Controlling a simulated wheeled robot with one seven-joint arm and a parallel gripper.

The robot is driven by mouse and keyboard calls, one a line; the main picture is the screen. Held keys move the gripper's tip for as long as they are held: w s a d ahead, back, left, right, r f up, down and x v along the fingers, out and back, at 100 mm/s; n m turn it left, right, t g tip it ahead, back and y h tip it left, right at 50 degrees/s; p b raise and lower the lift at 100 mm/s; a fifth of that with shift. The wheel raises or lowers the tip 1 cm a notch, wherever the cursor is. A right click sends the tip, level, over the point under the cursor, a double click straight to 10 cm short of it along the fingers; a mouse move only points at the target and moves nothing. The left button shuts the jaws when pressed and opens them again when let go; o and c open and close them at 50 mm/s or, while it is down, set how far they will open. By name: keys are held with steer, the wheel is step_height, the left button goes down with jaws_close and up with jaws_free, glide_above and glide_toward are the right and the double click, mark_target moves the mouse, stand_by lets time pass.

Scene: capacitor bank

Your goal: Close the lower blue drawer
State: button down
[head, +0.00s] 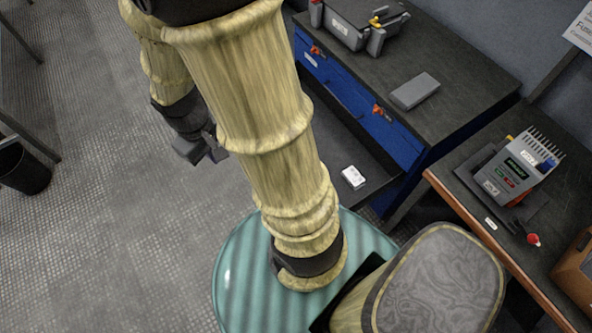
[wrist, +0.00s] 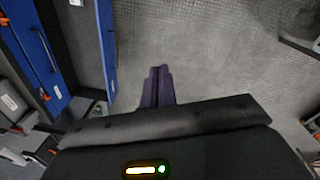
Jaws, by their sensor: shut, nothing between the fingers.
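The lower blue drawer is pulled out from the cabinet. In the head view its dark interior (head: 338,145) shows to the right of my arm, with a small white item (head: 353,177) inside. My arm hides its front there. In the wrist view the drawer's blue front (wrist: 107,45) stands upright at left, with the dark interior (wrist: 82,45) behind it. My gripper (head: 199,152) is over open floor, on the outer side of the drawer front. In the wrist view its dark purple fingers (wrist: 157,72) are together and empty, apart from the front by a gap.
A grey box (head: 415,90) and a grey device (head: 357,20) sit on top. A bench (head: 475,197) with instruments stands right. A dark bin (head: 24,170) stands far left; the floor between is clear.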

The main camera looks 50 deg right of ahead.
steer(key=w+d+f+n+g+h+b, duration=0.1)
steer(key=d+f+n+h+b, duration=0.3)
steer(key=f+b, duration=0.7)
steer(key=w+d+f+n+g+h+b, duration=0.1)
steer(key=w+d+f+n+h+b, duration=0.3)
steer(key=f, duration=1.8)
steer(key=w+d+f+n+g+h+b, duration=0.2)
steer(key=d+f+n+h+b, duration=0.3)
steer(key=f+b, duration=1.2)
steer(key=w+d+h+b, duration=0.1)
steer(key=d+h+b, duration=0.1)
steer(key=d+h, duration=0.1)
steer(key=shift+d+n+h, duration=0.3)
steer(key=shift+d, duration=0.55)
steer(key=b+x, duration=0.4)
steer(key=x, duration=1)
steer(key=shift+w+f, duration=0.1)
